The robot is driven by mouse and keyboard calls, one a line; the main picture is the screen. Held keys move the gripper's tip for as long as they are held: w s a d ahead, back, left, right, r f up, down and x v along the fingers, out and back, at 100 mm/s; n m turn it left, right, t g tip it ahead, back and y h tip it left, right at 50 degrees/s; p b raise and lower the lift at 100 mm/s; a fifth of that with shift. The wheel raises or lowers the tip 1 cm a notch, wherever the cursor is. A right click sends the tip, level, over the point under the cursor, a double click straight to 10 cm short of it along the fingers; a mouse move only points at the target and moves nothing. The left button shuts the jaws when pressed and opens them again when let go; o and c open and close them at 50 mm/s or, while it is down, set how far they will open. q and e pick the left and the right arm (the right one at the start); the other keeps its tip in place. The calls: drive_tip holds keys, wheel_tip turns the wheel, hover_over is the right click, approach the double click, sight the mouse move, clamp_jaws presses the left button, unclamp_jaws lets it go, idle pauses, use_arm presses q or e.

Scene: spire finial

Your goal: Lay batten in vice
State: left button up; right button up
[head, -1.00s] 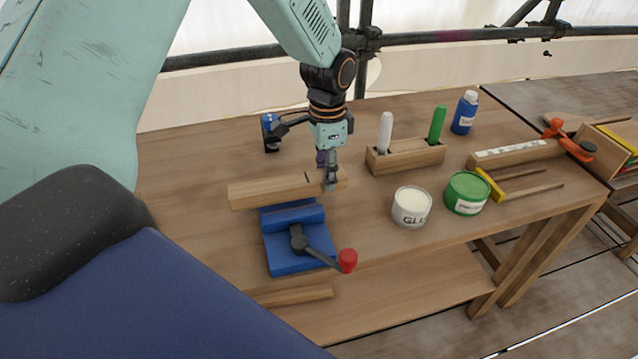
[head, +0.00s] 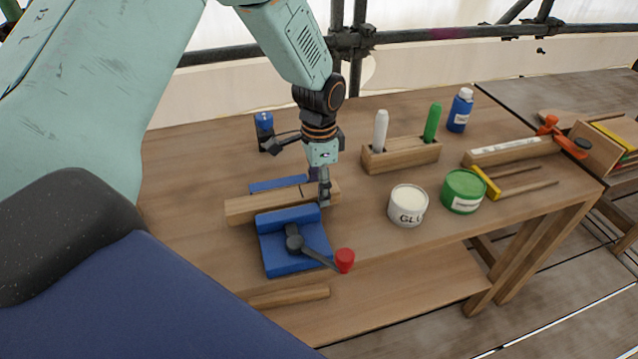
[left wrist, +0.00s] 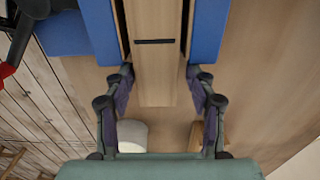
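The wooden batten (head: 255,207), with a dark line across it, lies level between the two jaws of the blue vice (head: 283,251). The back jaw shows behind it and the front jaw before it. In the left wrist view the batten (left wrist: 158,75) runs between the blue jaws (left wrist: 207,35), with narrow dark gaps beside it. My left gripper (head: 325,190) points down at the batten's right end. The vice's black handle has a red knob (head: 345,260). My right gripper is out of view.
A glue tub (head: 408,206), a green tin (head: 464,192) and a wooden marker holder (head: 400,158) stand right of the vice. A blue-and-black object (head: 264,130) stands behind. A wood strip (head: 288,296) lies below the vice. The bench's left part is clear.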

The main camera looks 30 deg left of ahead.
use_arm(q)
drive_tip(key=shift+o, duration=0.4)
drive_tip(key=shift+d+r, duration=0.1)
drive_tip(key=shift+d, duration=0.1)
wheel_tip(320, 180, up, 12)
drive_tip(key=p, duration=0.1)
drive_tip(key=shift+r, duration=0.15)
drive_tip(key=shift+a, duration=0.1)
idle(0.4)
idle(0.9)
